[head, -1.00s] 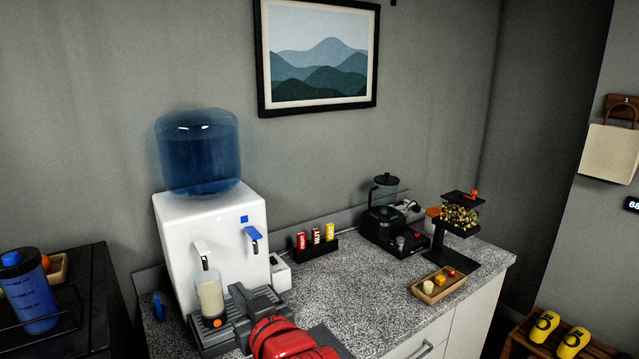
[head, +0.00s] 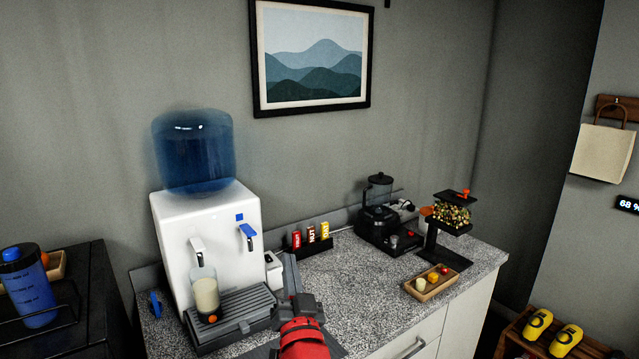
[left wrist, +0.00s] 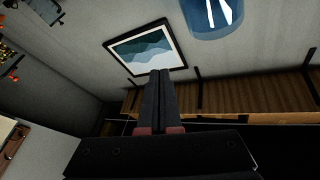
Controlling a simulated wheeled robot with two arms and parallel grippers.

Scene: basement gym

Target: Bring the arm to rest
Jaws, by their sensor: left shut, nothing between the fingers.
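My left gripper (head: 299,306) is at the bottom middle of the head view, at the end of my red arm. It is over the counter, right of the water dispenser's drip tray, and apart from the cup. In the left wrist view its two dark fingers (left wrist: 157,100) are together with nothing between them. The wrist view looks up past the wall picture (left wrist: 146,47) and the blue bottle (left wrist: 212,15). My right gripper is in neither view.
The white water dispenser (head: 210,225) holds a cup of pale liquid (head: 206,293) on its drip tray (head: 240,309). Snack bars (head: 311,236), a blender (head: 379,205) and a small wooden tray (head: 424,290) stand on the speckled counter (head: 350,266). The counter's middle is clear.

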